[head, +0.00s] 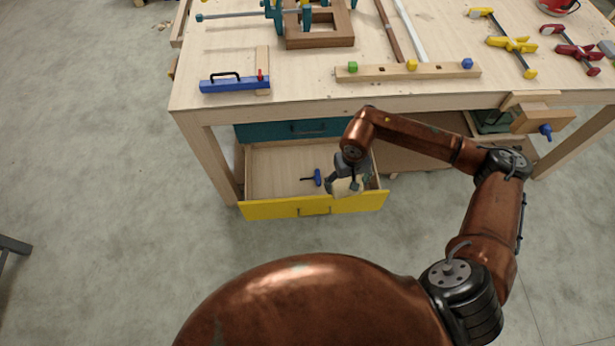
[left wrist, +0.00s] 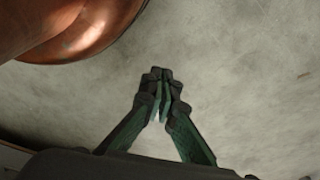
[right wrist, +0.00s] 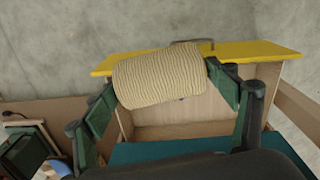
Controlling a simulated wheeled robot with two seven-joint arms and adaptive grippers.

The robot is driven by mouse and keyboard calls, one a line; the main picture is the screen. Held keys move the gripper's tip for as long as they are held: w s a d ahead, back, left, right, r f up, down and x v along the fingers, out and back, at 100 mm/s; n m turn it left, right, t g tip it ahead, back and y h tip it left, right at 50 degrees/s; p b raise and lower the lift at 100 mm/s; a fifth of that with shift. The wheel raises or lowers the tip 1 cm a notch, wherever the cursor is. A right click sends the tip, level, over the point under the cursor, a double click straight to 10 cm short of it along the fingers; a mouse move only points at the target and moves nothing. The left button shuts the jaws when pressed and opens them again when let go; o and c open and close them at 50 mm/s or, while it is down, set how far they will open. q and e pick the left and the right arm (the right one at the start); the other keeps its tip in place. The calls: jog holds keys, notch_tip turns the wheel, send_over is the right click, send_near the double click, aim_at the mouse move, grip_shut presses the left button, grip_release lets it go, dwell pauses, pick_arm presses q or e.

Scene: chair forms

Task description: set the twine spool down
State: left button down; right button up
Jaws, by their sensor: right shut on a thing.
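The twine spool (right wrist: 158,78) is a cream, ribbed roll that fills the space between the fingers of my right gripper (right wrist: 165,85) in the right wrist view. In the head view my right gripper (head: 348,180) is over the right part of the open yellow-fronted drawer (head: 270,207), and the spool (head: 346,188) shows as a small pale shape partly hidden by the fingers. I cannot tell whether the spool touches the drawer floor. My left gripper (left wrist: 160,95) has its fingertips together with nothing between them, above the grey floor in the left wrist view.
A blue-handled tool (head: 317,178) lies in the drawer to the left of my right gripper. A teal drawer front (head: 290,131) is above it. The workbench (head: 300,98) holds clamps, a blue level-like tool (head: 235,84) and a wooden strip (head: 400,72). The drawer's left part is bare.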

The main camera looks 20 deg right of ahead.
pick_arm(q)
jog(key=w+d+r+h+b, duration=0.1)
jog(key=w+d+r+b, duration=0.5)
jog(key=b, duration=1.6)
pick_arm(e)
jog(key=w+d+f+m, duration=0.1)
jog(key=w+d+f, duration=0.5)
jog(key=f, duration=0.4)
jog(key=w+d+f+m, duration=0.1)
jog(key=w+d+f, duration=0.3)
jog(key=w+f, duration=0.5)
jog(key=f+b, duration=0.2)
jog(key=f, duration=0.4)
jog(key=f+b, duration=0.3)
jog(key=f, duration=0.3)
jog(key=s+f+b, duration=0.1)
jog(key=f+b, duration=0.2)
jog(key=f, duration=0.3)
jog(key=shift+d+f, duration=0.1)
jog(key=shift+f, duration=0.25)
pick_arm(q)
jog(key=w+d+f+t+h, duration=0.1)
jog(key=w+f+t, duration=0.5)
jog(key=f, duration=0.7)
jog(key=shift+w+d+f, duration=0.25)
jog(key=shift+w, duration=0.4)
pick_arm(e)
jog(key=shift+r, duration=0.1)
